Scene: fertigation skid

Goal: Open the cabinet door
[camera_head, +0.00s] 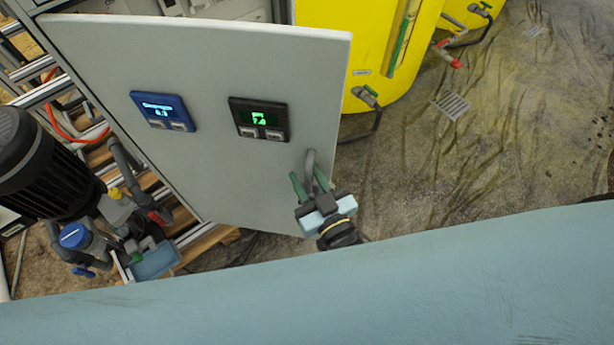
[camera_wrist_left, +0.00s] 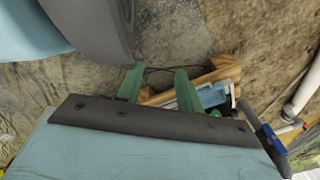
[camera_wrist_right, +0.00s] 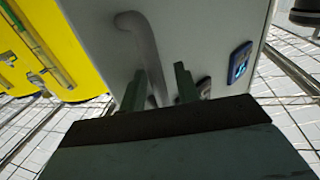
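The cabinet door (camera_head: 215,110) is a light grey panel with a blue display (camera_head: 163,111) and a black display (camera_head: 259,119). It stands ajar, with part of the cabinet interior (camera_head: 225,8) showing above its top edge. A grey bar handle (camera_head: 309,162) is near its lower right edge. My right gripper (camera_head: 309,183) is at the handle. In the right wrist view, the handle (camera_wrist_right: 147,52) passes between its spread green fingers (camera_wrist_right: 159,88), closer to the left one, with a gap to the right one. My left gripper (camera_wrist_left: 158,85) is open and empty; the head view does not show it.
A yellow tank (camera_head: 370,50) with valves stands right of the door. A black motor (camera_head: 45,165) and pipework are at the left. A wooden pallet (camera_wrist_left: 215,75) shows in the left wrist view. Concrete floor (camera_head: 480,140) on the right is clear apart from drain grates.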

